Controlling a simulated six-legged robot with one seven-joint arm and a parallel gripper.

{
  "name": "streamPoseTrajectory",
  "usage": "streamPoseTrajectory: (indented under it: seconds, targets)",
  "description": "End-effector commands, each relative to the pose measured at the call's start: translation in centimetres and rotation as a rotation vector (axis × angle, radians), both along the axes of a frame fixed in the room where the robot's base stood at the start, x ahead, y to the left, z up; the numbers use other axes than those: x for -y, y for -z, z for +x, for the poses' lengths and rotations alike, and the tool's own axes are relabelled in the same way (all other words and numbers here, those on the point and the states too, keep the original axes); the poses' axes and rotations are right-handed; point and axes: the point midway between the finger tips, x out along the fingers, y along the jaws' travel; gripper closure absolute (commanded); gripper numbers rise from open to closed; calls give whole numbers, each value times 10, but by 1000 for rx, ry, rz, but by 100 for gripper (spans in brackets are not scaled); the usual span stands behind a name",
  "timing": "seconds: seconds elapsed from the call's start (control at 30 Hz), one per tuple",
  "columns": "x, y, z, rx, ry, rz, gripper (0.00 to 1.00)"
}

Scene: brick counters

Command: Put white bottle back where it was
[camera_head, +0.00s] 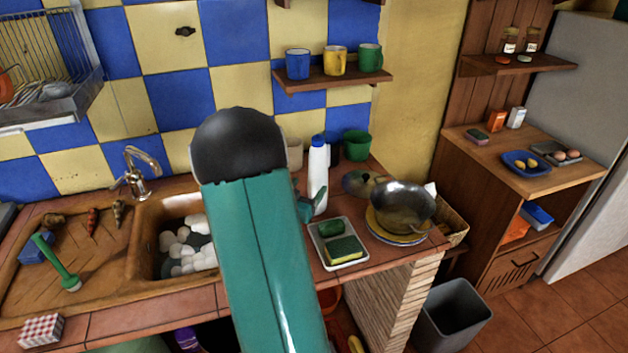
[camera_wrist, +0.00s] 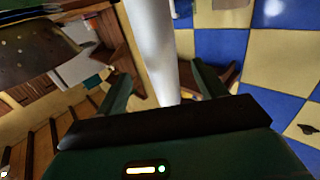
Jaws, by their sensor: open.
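The white bottle (camera_head: 318,172) with a blue cap stands upright on the tiled counter, right of the sink, in the head view. In the wrist view the bottle (camera_wrist: 152,45) shows as a white column between my two green fingers. My gripper (camera_wrist: 163,88) is open around it, with a finger on each side; I cannot tell whether either finger touches it. In the head view my gripper (camera_head: 311,205) shows partly at the bottle's lower side, and my arm hides the rest.
A tray (camera_head: 322,267) with sponges lies in front of the bottle. A metal bowl (camera_head: 401,205) on plates stands to the right, and a green cup (camera_head: 356,145) behind. A shelf with mugs (camera_head: 335,80) hangs above. The sink (camera_head: 150,225) is at left.

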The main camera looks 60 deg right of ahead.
Motion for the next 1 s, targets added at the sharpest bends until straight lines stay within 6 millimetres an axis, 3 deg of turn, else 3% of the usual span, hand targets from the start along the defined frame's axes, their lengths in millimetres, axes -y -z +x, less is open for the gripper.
streamPoseTrajectory:
  seconds: [0.1, 0.23, 0.63, 0.77, 0.83, 0.97, 1.0]
  targets:
    - [-25, -1, 1, -1, -3, 0, 30]
    - [-43, -1, 0, -1, -2, 0, 30]
    - [-53, -3, 6, 10, -21, 11, 30]
    - [-72, -14, 44, 60, -151, 94, 30]
    - [-96, -25, 77, 91, -275, 172, 30]
    - [-163, -50, 136, 110, -548, 336, 30]
    - [-187, -57, 149, 101, -631, 385, 30]
